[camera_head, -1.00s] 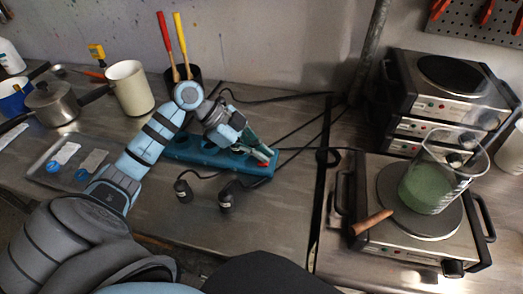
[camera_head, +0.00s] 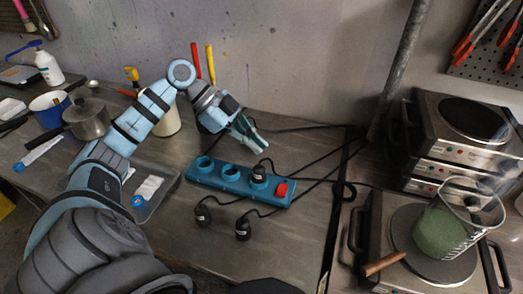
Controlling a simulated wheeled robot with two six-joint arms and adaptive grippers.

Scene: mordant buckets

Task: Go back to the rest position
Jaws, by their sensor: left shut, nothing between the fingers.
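My left gripper (camera_head: 248,133) is shut and empty. It hangs in the air above and behind the blue power strip (camera_head: 228,181), apart from it as far as I can see. The strip lies on the metal bench and has a red switch (camera_head: 281,190) at its right end. One black plug (camera_head: 258,174) sits at the socket beside the switch. Two other black plugs, the left one (camera_head: 203,215) and the right one (camera_head: 243,228), lie on the bench in front of the strip. My right gripper is not in view.
On the right, a beaker of green liquid (camera_head: 441,232) stands on a hot plate (camera_head: 388,278), with stacked hot plates (camera_head: 462,143) behind.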

